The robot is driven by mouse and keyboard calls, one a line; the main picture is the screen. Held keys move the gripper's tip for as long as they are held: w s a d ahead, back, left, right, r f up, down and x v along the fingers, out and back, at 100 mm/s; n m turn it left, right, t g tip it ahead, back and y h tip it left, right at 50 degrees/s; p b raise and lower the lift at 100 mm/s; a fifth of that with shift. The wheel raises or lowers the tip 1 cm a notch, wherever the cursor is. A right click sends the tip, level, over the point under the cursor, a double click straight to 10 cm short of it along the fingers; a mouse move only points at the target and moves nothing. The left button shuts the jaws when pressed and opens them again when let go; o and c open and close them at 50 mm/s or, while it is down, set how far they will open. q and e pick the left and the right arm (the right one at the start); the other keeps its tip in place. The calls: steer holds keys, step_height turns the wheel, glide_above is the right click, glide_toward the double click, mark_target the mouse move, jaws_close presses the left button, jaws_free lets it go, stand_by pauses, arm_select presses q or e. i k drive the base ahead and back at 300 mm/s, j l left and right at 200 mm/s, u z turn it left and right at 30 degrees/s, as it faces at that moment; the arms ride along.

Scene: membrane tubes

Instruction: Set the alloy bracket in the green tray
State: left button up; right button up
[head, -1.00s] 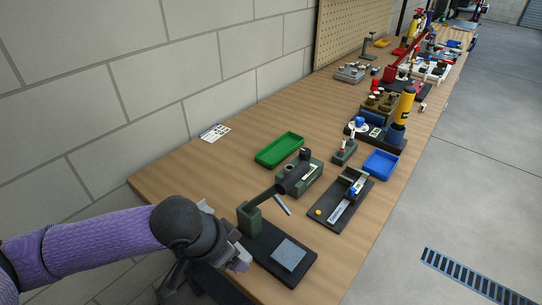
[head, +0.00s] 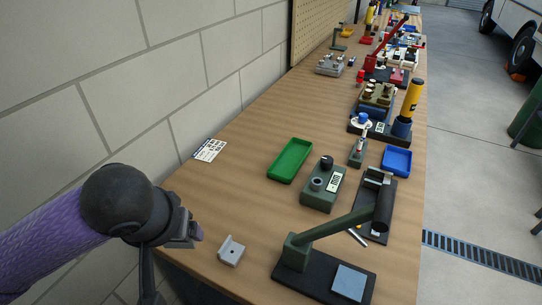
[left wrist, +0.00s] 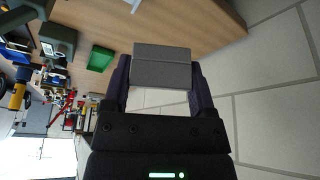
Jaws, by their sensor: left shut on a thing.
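My left gripper (head: 190,234) is by the near left edge of the table. In the left wrist view its fingers (left wrist: 160,88) are shut on a grey piece (left wrist: 162,72) with two flat faces meeting at an edge. I cannot tell whether this piece is the alloy bracket. A light grey L-shaped bracket (head: 231,251) with a hole rests on the table just right of the gripper, apart from it. The green tray (head: 289,160) lies empty farther back; it also shows in the left wrist view (left wrist: 100,59). My right gripper is out of view.
A green press with a black base (head: 318,284) and pale blue pad stands right of the bracket. A green box with knobs (head: 323,185) stands just right of the tray. A blue tray (head: 397,160) is farther right. Table left of the green tray is clear, except for a printed card (head: 209,150).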

mark_target(286, 171)
steer(key=i+j+z, duration=0.15)
steer(key=z, duration=0.25)
steer(key=j+z, duration=0.4)
steer(key=i+j+z, duration=0.1)
steer(key=j+z, duration=0.5)
steer(key=z, duration=0.2)
steer(key=j+z, duration=0.15)
steer(key=z, duration=0.2)
steer(key=i+j, duration=0.05)
